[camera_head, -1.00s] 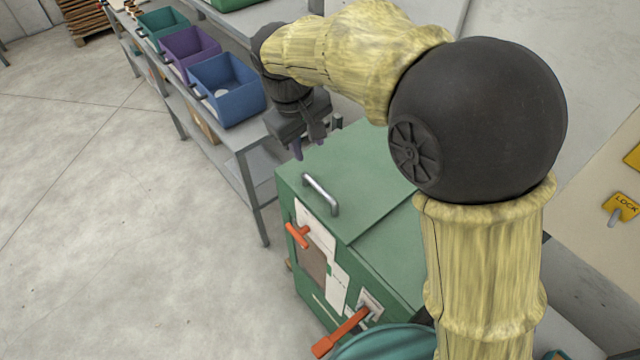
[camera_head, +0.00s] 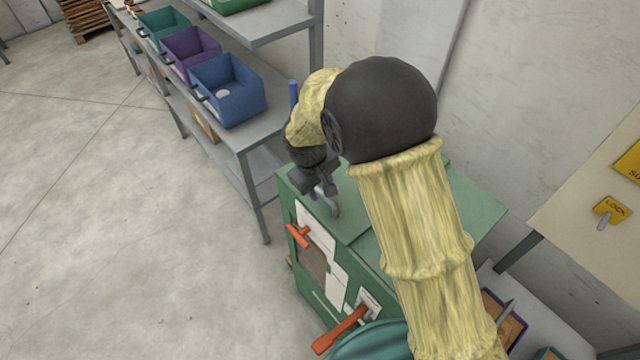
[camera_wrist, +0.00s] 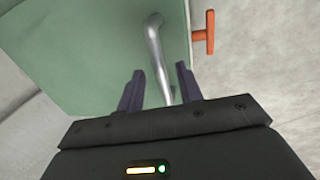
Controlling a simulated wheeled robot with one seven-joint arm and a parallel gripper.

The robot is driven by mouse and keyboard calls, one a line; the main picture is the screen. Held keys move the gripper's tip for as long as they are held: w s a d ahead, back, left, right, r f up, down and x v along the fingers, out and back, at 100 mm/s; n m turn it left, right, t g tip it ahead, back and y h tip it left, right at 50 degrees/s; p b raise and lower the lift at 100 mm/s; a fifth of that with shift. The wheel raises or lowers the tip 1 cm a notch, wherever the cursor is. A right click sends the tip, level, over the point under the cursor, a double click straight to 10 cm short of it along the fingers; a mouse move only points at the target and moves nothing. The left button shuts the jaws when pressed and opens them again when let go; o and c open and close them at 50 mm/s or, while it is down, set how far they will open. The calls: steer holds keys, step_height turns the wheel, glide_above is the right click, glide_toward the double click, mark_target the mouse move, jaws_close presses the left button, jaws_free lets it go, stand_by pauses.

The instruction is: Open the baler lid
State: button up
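The green baler (camera_head: 320,272) stands below my arm. Its flat green lid (camera_head: 467,196) lies closed on top and carries a silver bar handle (camera_head: 333,203) near the front edge. My gripper (camera_head: 317,192) is at this handle in the head view, and my arm hides part of the lid. In the wrist view, my gripper (camera_wrist: 160,88) is open. Its two dark fingers are apart, with the silver handle (camera_wrist: 158,50) running between them and a gap on each side. The green lid (camera_wrist: 95,50) fills the area behind the handle.
An orange T-handle (camera_head: 298,235) and a longer orange lever (camera_head: 342,332) stick out of the baler's front. A grey shelf (camera_head: 250,137) with a blue bin (camera_head: 228,92) and a purple bin (camera_head: 190,47) stands to the left. The floor at left is clear.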

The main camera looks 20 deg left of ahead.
steer(key=shift+f, duration=0.4)
jaws_close()
steer(key=shift+r, duration=0.25)
